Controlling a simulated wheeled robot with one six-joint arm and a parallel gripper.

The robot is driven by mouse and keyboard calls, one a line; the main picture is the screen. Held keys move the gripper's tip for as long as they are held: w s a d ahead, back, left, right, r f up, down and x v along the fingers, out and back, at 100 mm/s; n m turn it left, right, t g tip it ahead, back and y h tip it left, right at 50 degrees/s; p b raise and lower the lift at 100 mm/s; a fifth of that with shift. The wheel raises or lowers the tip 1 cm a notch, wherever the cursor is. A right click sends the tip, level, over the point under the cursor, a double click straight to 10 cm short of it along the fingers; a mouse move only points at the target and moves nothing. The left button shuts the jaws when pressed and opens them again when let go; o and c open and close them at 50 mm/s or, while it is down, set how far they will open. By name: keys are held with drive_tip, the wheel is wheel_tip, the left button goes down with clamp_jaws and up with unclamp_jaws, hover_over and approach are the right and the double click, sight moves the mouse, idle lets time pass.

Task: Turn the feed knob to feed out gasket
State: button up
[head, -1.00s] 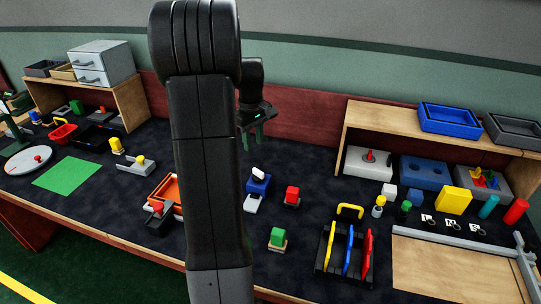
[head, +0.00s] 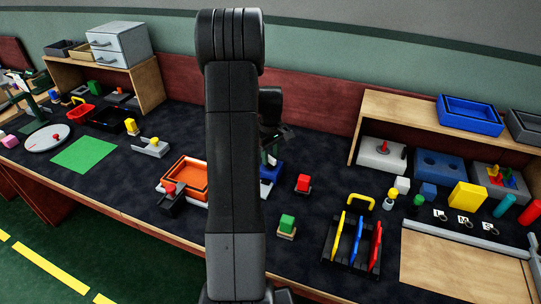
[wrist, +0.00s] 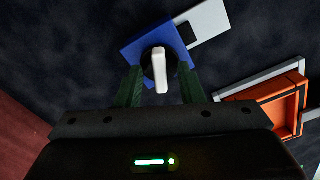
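A blue box (wrist: 135,47) with a white bar-shaped knob (wrist: 159,72) on a round black base shows in the wrist view. A pale grey plate (wrist: 203,20) extends from the box's far side. In the head view my arm hides most of the blue box (head: 271,173). My gripper (wrist: 160,80) is open, with one dark green finger on each side of the knob and visible gaps between. I cannot tell its exact height above the knob. I see no separate gasket. In the head view my gripper (head: 269,156) is partly hidden behind my arm.
An orange tray (head: 205,191) stands left of the blue box, also at right in the wrist view (wrist: 299,98). A black rack (head: 330,248) holds coloured handles. The back wall is close behind.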

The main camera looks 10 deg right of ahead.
drive_tip(key=shift+f, duration=0.3)
clamp_jaws()
drive_tip(key=m, duration=0.6)
drive_tip(key=shift+b, duration=0.4)
drive_tip(key=m, duration=0.6)
drive_tip(key=shift+m, duration=0.4)
